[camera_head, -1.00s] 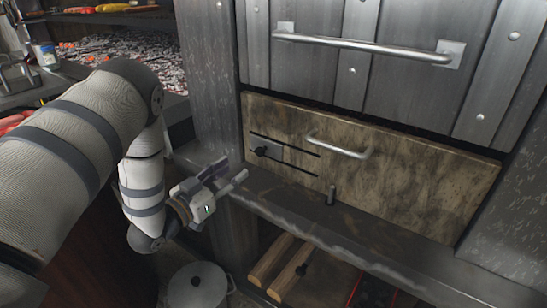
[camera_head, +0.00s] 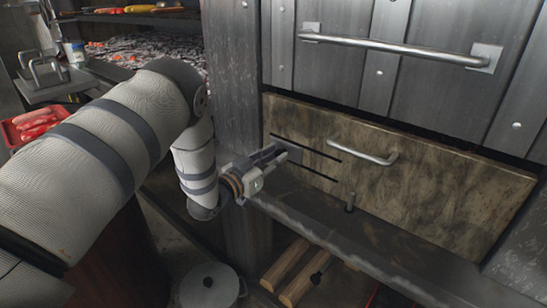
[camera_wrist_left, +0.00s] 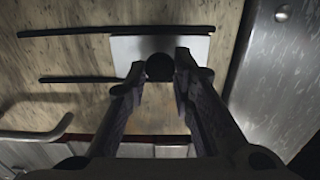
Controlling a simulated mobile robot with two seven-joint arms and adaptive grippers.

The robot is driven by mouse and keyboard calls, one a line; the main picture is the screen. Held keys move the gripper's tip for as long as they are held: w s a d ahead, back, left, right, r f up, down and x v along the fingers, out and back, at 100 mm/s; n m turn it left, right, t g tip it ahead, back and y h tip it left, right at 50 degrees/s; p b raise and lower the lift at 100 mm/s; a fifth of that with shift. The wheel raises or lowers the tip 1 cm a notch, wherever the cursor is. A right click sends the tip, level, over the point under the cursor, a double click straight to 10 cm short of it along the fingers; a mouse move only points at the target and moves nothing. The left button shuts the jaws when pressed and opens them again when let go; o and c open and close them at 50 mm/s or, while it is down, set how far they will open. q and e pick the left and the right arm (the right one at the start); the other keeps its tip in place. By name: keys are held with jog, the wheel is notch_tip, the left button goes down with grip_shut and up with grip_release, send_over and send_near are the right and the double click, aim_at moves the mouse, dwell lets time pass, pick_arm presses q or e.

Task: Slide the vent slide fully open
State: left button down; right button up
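The vent slide is a small grey plate (camera_wrist_left: 125,52) with a round black knob (camera_wrist_left: 159,68), on a worn brown panel (camera_head: 430,180). Two dark parallel slots (camera_head: 318,150) run along the panel beside it. In the wrist view the plate lies at one end of the slots, near the metal post. My left gripper (camera_head: 284,152) is at the plate. In the wrist view its two fingers (camera_wrist_left: 159,72) are apart, with the knob between their tips; I cannot tell whether they touch it. In the head view the gripper hides the knob. My right gripper is not in view.
A bar handle (camera_head: 362,155) sticks out of the panel beside the slots. A riveted metal door with a long handle (camera_head: 395,47) is above. Glowing coals (camera_head: 150,50) lie at the back left.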

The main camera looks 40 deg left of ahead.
pick_arm(q)
jog(key=d, duration=0.3)
jog(key=d+p, duration=0.1)
jog(key=d, duration=0.2)
jog(key=d+p, duration=0.1)
jog(key=d, duration=0.2)
jog(key=shift+s+d+r, duration=0.15)
jog(key=shift+s+d, duration=0.1)
jog(key=shift+s, duration=0.1)
jog(key=shift+d, duration=0.5)
jog(key=c, duration=1.4)
grip_release()
jog(key=shift+d, duration=0.1)
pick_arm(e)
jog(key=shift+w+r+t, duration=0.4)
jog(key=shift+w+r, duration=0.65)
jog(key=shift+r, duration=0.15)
pick_arm(q)
jog(key=shift+s+f, duration=0.2)
jog(key=s+a, duration=0.1)
jog(key=s, duration=1)
jog(key=shift+s, duration=0.35)
